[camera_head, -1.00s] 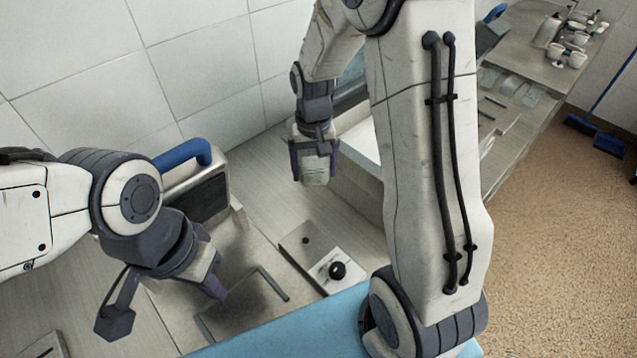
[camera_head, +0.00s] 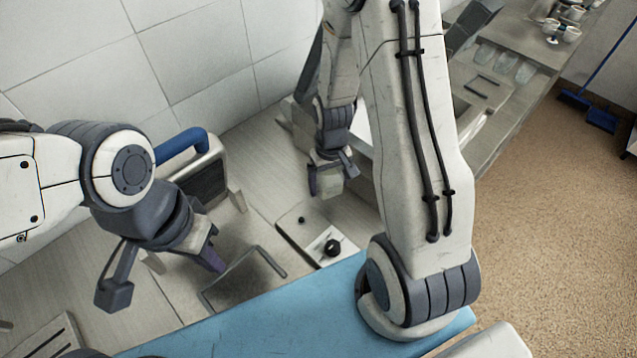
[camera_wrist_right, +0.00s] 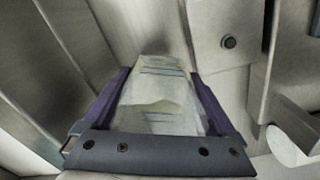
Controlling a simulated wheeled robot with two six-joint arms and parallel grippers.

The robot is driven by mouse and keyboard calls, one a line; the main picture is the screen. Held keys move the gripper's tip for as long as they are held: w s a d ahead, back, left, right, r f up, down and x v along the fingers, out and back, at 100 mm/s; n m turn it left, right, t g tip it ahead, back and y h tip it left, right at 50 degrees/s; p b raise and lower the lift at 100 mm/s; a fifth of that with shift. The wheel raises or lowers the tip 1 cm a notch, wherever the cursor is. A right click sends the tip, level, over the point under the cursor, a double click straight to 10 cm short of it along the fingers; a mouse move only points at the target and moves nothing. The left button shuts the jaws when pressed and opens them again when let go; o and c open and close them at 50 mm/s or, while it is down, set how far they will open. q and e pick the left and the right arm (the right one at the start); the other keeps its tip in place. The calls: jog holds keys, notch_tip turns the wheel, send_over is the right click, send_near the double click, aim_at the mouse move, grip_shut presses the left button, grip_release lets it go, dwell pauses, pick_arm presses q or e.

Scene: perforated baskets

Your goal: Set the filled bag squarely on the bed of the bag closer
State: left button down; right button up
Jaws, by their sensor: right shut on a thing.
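A pale, translucent filled bag (camera_head: 329,181) with printed lines hangs from my right gripper (camera_head: 331,167). In the right wrist view the bag (camera_wrist_right: 158,97) is between the two purple fingers of the right gripper (camera_wrist_right: 165,108), which is shut on it. The bag is above the counter, behind a small flat plate with a black knob. A machine with a blue handle and dark ribbed panel (camera_head: 203,184), apparently the bag closer, stands at left by the wall. My left gripper (camera_head: 210,258) points down in front of it; its fingers overlap, so its opening is unclear.
The flat plate with the black knob (camera_head: 313,222) lies at the counter's middle. A dark angled bar (camera_head: 265,258) is left of it. My right arm covers part of the counter. Cups (camera_head: 563,30) stand far right, and a blue broom (camera_head: 601,117) is on the floor.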

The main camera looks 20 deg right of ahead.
aim_at(318, 179)
jog(key=w+f, duration=0.1)
jog(key=w+a+f, duration=0.1)
jog(key=w, duration=0.1)
jog(key=shift+w+a+p, duration=0.2)
jog(key=shift+p, duration=0.15)
jog(key=shift+f+p, duration=0.75)
jog(key=shift+f, duration=1.25)
jog(key=shift+w+f, duration=0.1)
jog(key=shift+f, duration=0.05)
jog(key=shift+f, duration=0.25)
jog(key=o, duration=1.2)
jog(key=shift+r, duration=0.15)
jog(key=shift+c, duration=0.2)
